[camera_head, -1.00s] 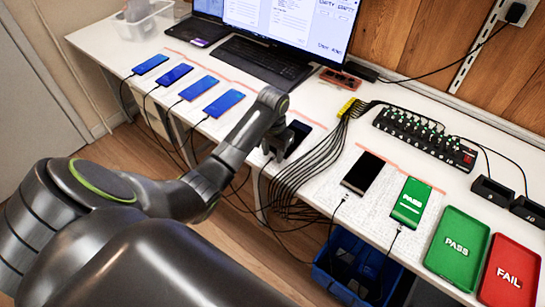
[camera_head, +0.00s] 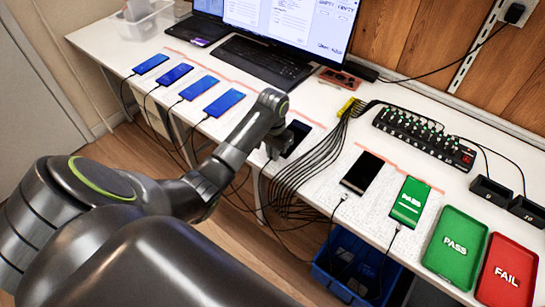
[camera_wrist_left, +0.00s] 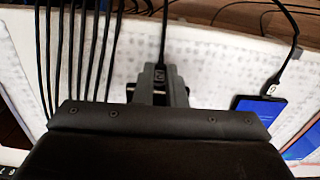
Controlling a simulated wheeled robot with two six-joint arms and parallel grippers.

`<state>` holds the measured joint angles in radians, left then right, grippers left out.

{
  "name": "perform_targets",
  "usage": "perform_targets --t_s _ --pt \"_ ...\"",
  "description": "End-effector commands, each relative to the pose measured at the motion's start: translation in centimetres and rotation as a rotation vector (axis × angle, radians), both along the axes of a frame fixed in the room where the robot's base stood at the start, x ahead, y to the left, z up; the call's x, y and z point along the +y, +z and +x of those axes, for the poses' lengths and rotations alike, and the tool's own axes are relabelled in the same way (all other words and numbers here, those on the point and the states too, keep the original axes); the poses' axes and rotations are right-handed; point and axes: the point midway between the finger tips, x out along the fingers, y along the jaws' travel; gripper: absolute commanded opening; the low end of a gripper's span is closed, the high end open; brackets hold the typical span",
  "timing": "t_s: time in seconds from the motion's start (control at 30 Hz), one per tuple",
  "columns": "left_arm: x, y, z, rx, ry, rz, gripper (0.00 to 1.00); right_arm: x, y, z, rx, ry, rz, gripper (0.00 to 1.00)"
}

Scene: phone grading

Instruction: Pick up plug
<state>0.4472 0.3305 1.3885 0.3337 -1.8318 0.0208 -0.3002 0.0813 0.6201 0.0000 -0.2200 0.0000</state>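My left gripper (camera_head: 280,147) is low at the table's front edge, beside the near end of a dark phone (camera_head: 298,136). In the left wrist view its fingers (camera_wrist_left: 162,82) are close together around the dark plug (camera_wrist_left: 159,77), and they appear shut on it. A black cable (camera_wrist_left: 163,35) runs from the plug over the table edge. The gripper body hides what lies below the fingers, so the plug's tip is not visible. My right gripper is not in view.
A bundle of black cables (camera_head: 312,165) crosses the table just right of the gripper. In the wrist view a neighbouring phone (camera_wrist_left: 259,108) has a pale plug (camera_wrist_left: 272,88) in it. Blue phones (camera_head: 223,103) lie left; a green tray (camera_head: 455,244) stands right.

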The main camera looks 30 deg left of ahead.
Motion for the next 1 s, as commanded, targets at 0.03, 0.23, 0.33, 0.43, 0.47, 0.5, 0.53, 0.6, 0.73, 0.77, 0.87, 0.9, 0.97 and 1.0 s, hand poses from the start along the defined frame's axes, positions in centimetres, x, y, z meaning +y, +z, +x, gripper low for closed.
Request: perform_targets --t_s 0.03,0.23,0.33,0.43,0.47,0.5,0.53,0.6,0.73,0.77,0.87,0.9,0.97,1.0 --pt "0.0 0.0 0.0 0.0 0.0 0.0 0.0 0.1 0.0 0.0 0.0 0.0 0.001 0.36" --pt "0.0 0.0 0.0 0.0 0.0 0.0 0.0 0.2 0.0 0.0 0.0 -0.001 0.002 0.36" --pt "0.0 0.0 0.0 0.0 0.0 0.0 0.0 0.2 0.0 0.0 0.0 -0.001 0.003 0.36" --pt "0.0 0.0 0.0 -0.002 0.0 0.0 0.0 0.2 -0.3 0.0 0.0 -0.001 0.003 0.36" --pt "0.0 0.0 0.1 -0.002 0.0 0.001 0.0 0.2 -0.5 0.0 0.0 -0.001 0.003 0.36" --pt "0.0 0.1 0.1 -0.003 0.0 0.001 0.0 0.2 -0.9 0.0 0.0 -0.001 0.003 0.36" --pt "0.0 0.1 0.1 -0.003 0.0 0.002 0.0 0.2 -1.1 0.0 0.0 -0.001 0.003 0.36" --pt "0.1 1.7 0.2 -0.006 0.0 0.003 0.0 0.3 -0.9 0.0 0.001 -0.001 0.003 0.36" --pt "0.1 5.1 0.2 -0.008 -0.001 0.003 0.0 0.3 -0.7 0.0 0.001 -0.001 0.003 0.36" --pt "0.1 5.9 0.2 -0.007 -0.001 0.003 0.0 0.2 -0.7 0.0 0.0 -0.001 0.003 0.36" --pt "0.0 7.9 0.0 0.0 0.001 0.0 0.0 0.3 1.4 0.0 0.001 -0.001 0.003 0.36" --pt "0.0 8.4 0.0 0.0 0.001 0.0 0.0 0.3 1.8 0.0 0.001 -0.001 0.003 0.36" --pt "0.0 9.1 0.0 0.0 0.0 0.0 0.0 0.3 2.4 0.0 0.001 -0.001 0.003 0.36" --pt "0.0 9.4 0.0 0.0 0.001 0.0 0.0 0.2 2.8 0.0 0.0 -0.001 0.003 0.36"
